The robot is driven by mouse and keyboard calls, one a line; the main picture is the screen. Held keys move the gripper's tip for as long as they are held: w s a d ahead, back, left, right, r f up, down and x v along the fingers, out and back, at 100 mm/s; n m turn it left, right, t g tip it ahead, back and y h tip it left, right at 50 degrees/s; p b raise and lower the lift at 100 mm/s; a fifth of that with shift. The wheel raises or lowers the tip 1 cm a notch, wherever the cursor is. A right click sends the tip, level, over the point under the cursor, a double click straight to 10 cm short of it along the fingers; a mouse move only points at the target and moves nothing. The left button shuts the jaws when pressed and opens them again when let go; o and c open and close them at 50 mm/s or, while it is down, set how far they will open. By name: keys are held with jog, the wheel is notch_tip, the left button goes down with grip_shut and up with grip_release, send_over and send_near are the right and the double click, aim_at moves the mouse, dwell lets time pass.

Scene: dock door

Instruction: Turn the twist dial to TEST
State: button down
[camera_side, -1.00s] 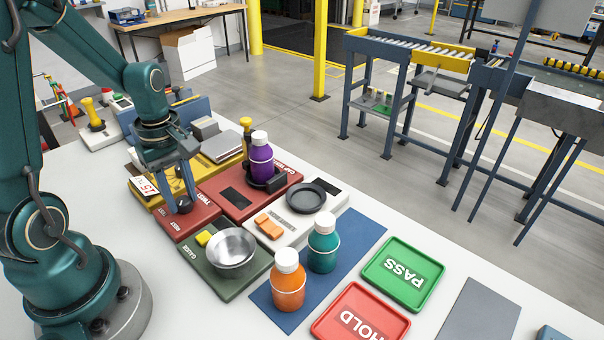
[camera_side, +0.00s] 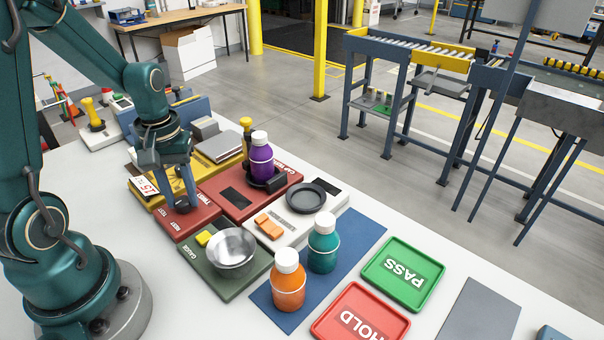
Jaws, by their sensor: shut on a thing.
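The twist dial is a small dark knob (camera_side: 182,206) on a red panel (camera_side: 188,226) at the left of the table. Labels are printed along the panel's near-left edge; they are small and partly hidden. My gripper (camera_side: 182,203) points down over the panel, its two blue-grey fingers shut on the dial. The fingers cover much of the knob, so I cannot read where its pointer stands.
A green gauge plate (camera_side: 205,273) with a metal bowl (camera_side: 231,248) lies close in front. A red station with a purple bottle (camera_side: 261,158) is just right. Orange (camera_side: 289,280) and teal (camera_side: 323,243) bottles stand on a blue mat (camera_side: 348,248). Yellow equipment (camera_side: 160,199) is behind.

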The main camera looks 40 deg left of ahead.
aim_at(182, 200)
jog(key=m, duration=0.4)
jog(key=shift+m, duration=2.9)
jog(key=c, duration=0.5)
grip_release()
jog(key=shift+r, duration=2.55)
